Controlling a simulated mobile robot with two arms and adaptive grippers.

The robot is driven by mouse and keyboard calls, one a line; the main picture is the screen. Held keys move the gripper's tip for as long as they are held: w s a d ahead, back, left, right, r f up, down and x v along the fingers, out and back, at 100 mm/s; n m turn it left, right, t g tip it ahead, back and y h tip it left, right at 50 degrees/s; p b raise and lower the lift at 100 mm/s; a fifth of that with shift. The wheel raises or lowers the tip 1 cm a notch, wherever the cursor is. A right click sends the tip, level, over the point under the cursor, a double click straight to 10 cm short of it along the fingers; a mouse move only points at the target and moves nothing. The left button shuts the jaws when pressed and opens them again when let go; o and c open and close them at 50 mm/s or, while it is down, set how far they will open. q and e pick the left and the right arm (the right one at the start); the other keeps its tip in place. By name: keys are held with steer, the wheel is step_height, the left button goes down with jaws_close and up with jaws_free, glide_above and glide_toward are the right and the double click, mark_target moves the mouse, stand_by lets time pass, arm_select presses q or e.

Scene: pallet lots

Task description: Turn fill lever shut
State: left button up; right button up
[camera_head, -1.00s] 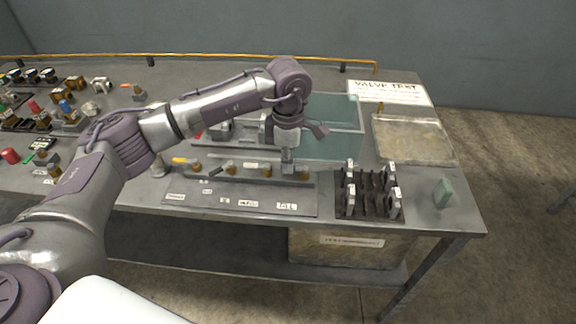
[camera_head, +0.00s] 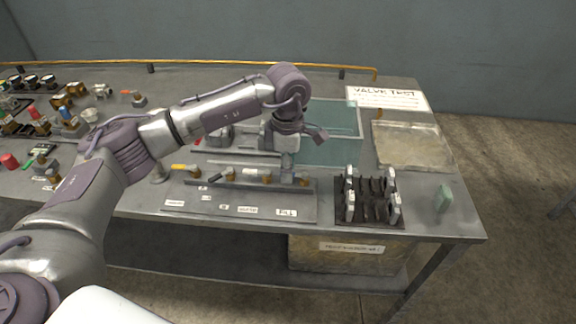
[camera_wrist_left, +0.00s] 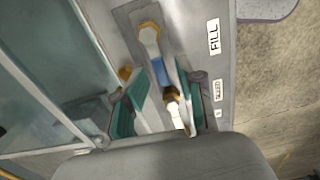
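In the head view my left gripper (camera_head: 287,176) points down over the right end of the valve row, above the card lettered FILL (camera_head: 286,212). In the left wrist view the same gripper (camera_wrist_left: 161,76) is open, with its two teal-padded fingers on either side of a blue lever (camera_wrist_left: 159,72). Gaps show between the lever and both pads. A brass fitting (camera_wrist_left: 150,34) is at the lever's far end, near the FILL card (camera_wrist_left: 213,37). In the head view the gripper hides most of this lever. My right gripper is in neither view.
A neighbouring valve with a white lever (camera_head: 249,171) sits close to the left of my gripper. A black rack (camera_head: 369,216) with several upright pieces stands to the right. A shallow tray (camera_head: 447,160) and a green block (camera_head: 444,197) lie farther right.

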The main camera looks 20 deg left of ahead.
arm_select(q)
step_height(320, 180, up, 8)
stand_by(0.5)
steer(key=shift+s+f, duration=0.1)
stand_by(0.4)
